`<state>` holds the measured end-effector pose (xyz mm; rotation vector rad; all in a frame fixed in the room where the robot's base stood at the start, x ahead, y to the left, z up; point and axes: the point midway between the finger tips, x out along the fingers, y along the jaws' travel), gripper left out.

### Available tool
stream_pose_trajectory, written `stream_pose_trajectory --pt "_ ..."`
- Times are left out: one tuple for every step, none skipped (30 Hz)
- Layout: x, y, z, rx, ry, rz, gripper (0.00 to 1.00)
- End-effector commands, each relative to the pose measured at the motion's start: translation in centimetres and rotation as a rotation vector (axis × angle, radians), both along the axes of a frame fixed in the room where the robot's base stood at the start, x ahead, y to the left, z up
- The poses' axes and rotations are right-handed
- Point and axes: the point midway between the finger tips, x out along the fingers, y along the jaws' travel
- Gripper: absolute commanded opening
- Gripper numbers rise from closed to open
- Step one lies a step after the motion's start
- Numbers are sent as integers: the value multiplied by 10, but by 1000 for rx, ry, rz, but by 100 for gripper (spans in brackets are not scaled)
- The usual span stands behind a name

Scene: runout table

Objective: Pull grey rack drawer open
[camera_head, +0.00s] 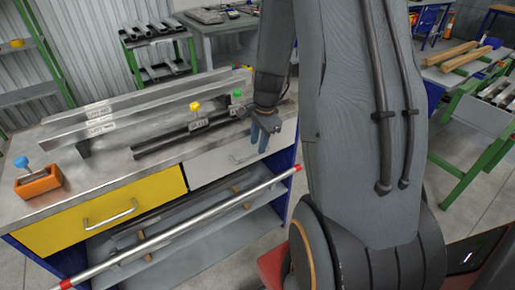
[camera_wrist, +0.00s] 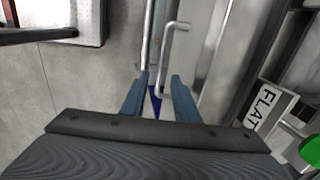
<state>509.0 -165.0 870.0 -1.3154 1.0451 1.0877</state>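The grey drawer (camera_head: 212,164) is in the right half of the workbench front, beside the yellow drawer (camera_head: 150,199). Its front looks level with the yellow one, so it appears shut. Its bar handle (camera_head: 243,159) shows partly near my gripper (camera_head: 264,140). In the wrist view my gripper (camera_wrist: 158,84) is open, with two blue fingers apart. The handle (camera_wrist: 170,48) shows ahead of the fingers, its near end appearing between the fingertips. I cannot tell whether they touch it. The drawer front (camera_wrist: 202,40) lies to the right of the handle.
A long metal rail (camera_head: 178,232) with red ends runs across the bench front, below the drawers. Green racks stand behind and to the right. Grey floor is open at left in the wrist view.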

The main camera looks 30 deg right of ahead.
Motion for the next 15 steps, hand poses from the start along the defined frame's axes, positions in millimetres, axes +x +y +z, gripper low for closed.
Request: stream_pose_trajectory --pt "1 1 -9 1 3 -1 28" --pt "1 1 -12 1 3 -1 28" --pt "2 1 -17 1 3 1 28" --pt "3 1 -21 1 2 0 28" --pt "5 1 -24 0 1 0 28" --pt "6 1 -28 0 1 2 28" --pt "6 1 -30 0 1 2 28" --pt "6 1 -33 0 1 1 28" --pt "7 1 -35 0 1 1 28" --pt "7 1 -36 0 0 2 28" --pt "7 1 -37 -1 0 3 28" --pt "7 1 -38 -1 0 3 28" --pt "7 1 -38 -2 0 3 28" --pt "8 1 -38 -2 0 3 28" --pt "8 1 -39 -2 0 3 28"
